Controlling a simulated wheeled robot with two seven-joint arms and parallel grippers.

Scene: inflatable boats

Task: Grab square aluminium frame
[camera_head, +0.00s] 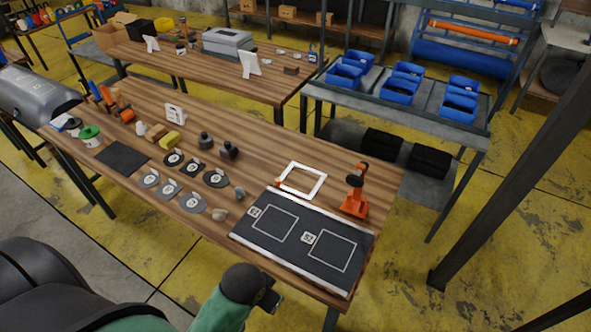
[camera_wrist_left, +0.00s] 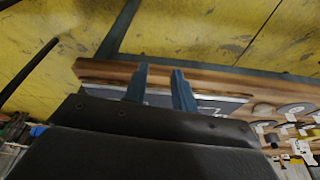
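The square aluminium frame (camera_head: 320,186) looks pale, almost white. It lies flat on the wooden table, just behind the black mat and left of an orange stand. My left gripper (camera_wrist_left: 159,88) shows two blue fingers in the left wrist view; they are apart with nothing between them. They are over the table edge by the dark mat (camera_wrist_left: 225,101). In the head view, my green and black arm (camera_head: 240,285) comes in at the bottom, in front of the table; its fingertips are not clear there. I cannot make out the frame in the left wrist view. My right gripper is not in view.
The black mat (camera_head: 258,253) with two outlined squares lies at the table's front right. The orange stand (camera_head: 354,205) with a dark top is close to the frame. Round dark discs (camera_head: 216,178) and small parts fill the middle. Blue bins (camera_head: 403,82) stand on a bench behind.

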